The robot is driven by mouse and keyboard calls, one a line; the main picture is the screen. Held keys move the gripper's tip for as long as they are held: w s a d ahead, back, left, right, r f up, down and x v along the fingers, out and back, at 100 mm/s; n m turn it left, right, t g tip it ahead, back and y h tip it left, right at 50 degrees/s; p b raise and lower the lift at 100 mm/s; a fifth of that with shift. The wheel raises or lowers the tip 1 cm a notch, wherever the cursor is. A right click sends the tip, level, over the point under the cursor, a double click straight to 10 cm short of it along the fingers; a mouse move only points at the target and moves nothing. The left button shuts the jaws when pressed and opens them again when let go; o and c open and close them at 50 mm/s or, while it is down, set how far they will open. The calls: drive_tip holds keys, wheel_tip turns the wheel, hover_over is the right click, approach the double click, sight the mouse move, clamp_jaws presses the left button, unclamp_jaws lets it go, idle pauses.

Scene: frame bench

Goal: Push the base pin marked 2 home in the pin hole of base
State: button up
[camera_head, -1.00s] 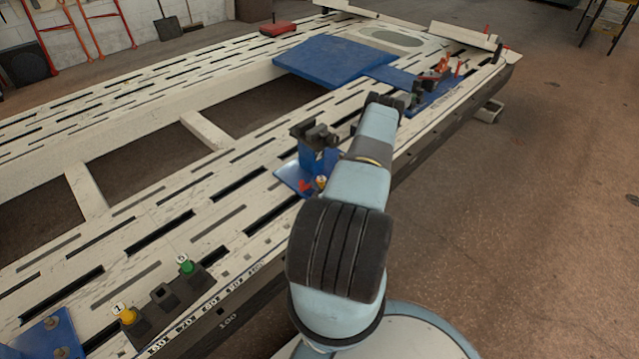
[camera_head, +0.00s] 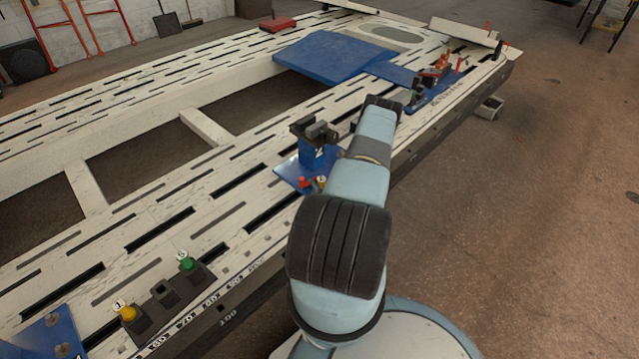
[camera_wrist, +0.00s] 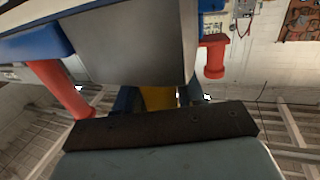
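The blue base (camera_head: 290,171) stands on the slotted bench with an upright block and dark clamp (camera_head: 315,132). At its front edge sits a yellow pin (camera_head: 321,182) beside a red part (camera_head: 305,183); no number is readable on the pin, and its hole is hidden. My gripper is hidden behind my arm in the head view. In the wrist view my gripper (camera_wrist: 160,98) has its dark fingers on both sides of the yellow pin (camera_wrist: 158,97), appearing shut on it. A grey block (camera_wrist: 130,45) covers the upper part there. How deep the pin sits cannot be seen.
A dark rack (camera_head: 168,296) at the front left holds a yellow pin marked 1 (camera_head: 126,311) and a green pin (camera_head: 187,262), with an empty socket between. In the wrist view, red posts stand left (camera_wrist: 62,90) and right (camera_wrist: 213,57) of my fingers.

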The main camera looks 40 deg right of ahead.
drive_tip(key=o, duration=0.4)
drive_tip(key=shift+o, duration=0.2)
drive_tip(key=v, duration=1.3)
drive_tip(key=shift+s, duration=0.4)
